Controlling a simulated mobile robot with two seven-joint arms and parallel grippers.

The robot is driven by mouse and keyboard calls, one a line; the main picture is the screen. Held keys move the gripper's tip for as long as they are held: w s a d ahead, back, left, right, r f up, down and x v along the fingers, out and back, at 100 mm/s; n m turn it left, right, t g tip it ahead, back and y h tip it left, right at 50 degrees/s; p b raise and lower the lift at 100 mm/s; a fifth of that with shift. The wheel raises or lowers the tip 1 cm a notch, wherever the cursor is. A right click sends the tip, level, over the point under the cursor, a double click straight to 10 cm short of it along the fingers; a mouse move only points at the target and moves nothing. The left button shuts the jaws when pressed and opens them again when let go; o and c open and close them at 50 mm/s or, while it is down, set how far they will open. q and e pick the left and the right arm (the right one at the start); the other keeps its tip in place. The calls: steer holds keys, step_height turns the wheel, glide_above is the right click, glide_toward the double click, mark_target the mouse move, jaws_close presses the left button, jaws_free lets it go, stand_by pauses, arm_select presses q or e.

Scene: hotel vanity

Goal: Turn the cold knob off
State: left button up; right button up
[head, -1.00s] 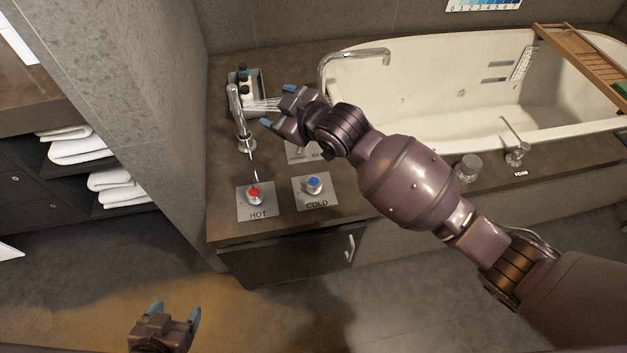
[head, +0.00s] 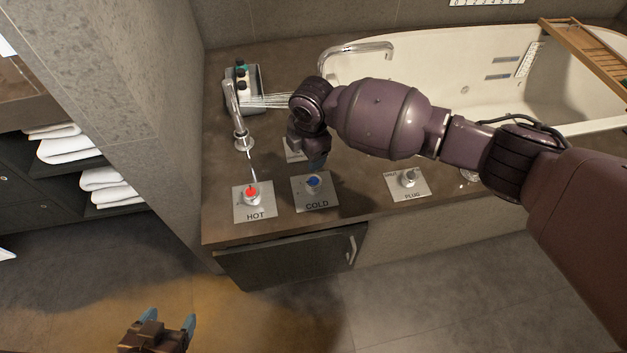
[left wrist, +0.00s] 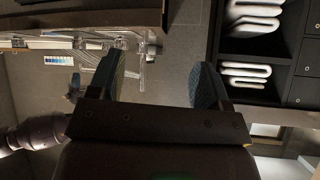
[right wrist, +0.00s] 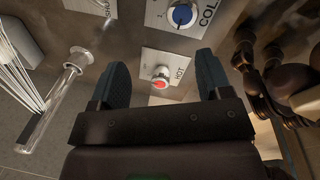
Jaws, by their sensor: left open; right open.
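The cold knob (head: 313,181) is blue-topped on a silver plate marked COLD at the counter's front. It also shows at the top of the right wrist view (right wrist: 182,14). My right gripper (head: 314,164) points down just behind the knob, its fingers partly hidden by its wrist. In the right wrist view its fingers (right wrist: 162,84) are apart and empty, with the red hot knob (right wrist: 160,77) between them in the picture. The hot knob (head: 252,192) stands left of the cold one. My left gripper (head: 168,322) is open and empty, low in front of the counter.
A chrome faucet (head: 240,125) stands behind the hot knob, beside a bottle caddy (head: 258,88). Another knob on a PLUG plate (head: 406,184) is to the right. The bathtub (head: 470,85) fills the back right. A cabinet door handle (head: 352,250) juts out below.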

mark_target(314, 181)
steer(key=f+n, duration=0.1)
steer(key=f, duration=0.1)
steer(key=s+d+f+b, duration=0.1)
steer(key=f, duration=0.1)
steer(key=f+n+g, duration=0.1)
steer(key=f, duration=0.2)
steer(key=shift+s+d+n+h+b, duration=0.15)
steer(key=shift+s+n+h+b, duration=0.15)
steer(key=shift+h+b, duration=0.1)
step_height(314, 181, down, 3)
steer(key=shift+w+f+b, duration=0.1)
steer(key=shift+b, duration=0.35)
steer(key=shift+f, duration=0.4)
arm_select(q)
steer(key=shift+d+f, duration=0.1)
steer(key=shift+f, duration=0.8)
steer(key=shift+m, duration=0.3)
steer(key=shift+s+f, duration=0.15)
arm_select(e)
steer(key=c, duration=0.9)
